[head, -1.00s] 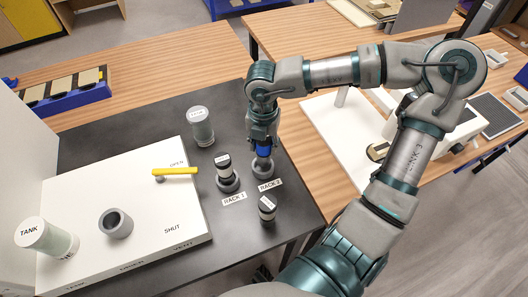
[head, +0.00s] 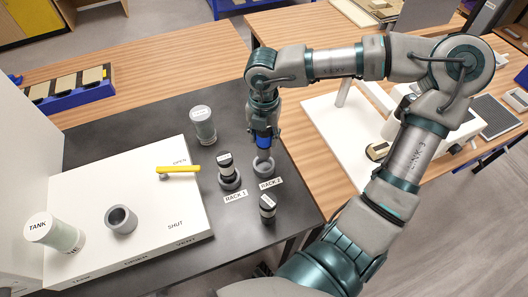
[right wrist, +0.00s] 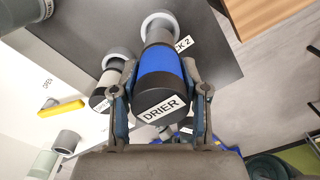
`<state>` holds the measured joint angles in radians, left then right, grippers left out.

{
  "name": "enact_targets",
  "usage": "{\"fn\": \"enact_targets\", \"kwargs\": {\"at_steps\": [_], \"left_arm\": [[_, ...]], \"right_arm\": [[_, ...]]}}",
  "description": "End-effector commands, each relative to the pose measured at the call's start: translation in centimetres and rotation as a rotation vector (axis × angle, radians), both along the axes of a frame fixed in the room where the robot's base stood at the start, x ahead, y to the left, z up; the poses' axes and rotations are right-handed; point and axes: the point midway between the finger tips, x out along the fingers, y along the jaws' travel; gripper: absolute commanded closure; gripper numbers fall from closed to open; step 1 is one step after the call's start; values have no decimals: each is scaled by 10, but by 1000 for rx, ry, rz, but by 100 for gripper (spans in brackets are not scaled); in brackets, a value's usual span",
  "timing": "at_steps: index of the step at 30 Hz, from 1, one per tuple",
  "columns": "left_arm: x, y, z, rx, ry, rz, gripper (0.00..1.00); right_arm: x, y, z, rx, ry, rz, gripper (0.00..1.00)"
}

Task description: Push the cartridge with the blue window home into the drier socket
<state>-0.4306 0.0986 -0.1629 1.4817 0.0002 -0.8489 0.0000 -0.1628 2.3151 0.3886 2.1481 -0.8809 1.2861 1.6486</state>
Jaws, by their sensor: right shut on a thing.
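The cartridge with the blue window (head: 263,142) is upright at the rack 2 holder (head: 264,168). Its dark cap (right wrist: 160,105) reads DRIER in the right wrist view. My right gripper (head: 262,130) is shut on it, with one finger on each side of the blue band. Its grey lower end is at the holder's ring (right wrist: 158,20); I cannot tell whether it is clear of it. An empty grey socket (head: 121,219) stands on the white panel (head: 150,245), behind a front-edge label that seems to read DRIER. My left gripper is out of view.
A dark-capped cartridge (head: 225,167) stands in rack 1, and another (head: 267,206) near the table's front edge. A grey clear canister (head: 202,125) stands behind. The TANK canister (head: 55,233) and yellow lever (head: 179,170), turned toward OPEN, are on the panel.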

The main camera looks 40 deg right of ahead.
Motion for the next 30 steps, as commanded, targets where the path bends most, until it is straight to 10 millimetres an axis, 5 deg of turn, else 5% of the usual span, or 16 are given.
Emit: {"fn": "enact_targets", "kwargs": {"at_steps": [8, 21, 30], "left_arm": [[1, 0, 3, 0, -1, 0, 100], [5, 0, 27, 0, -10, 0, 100], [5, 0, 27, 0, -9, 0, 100]], "right_arm": [[0, 0, 5, 0, -1, 0, 100], [0, 0, 50, -1, -2, -1, 100], [0, 0, 50, 0, 0, 0, 100]]}}
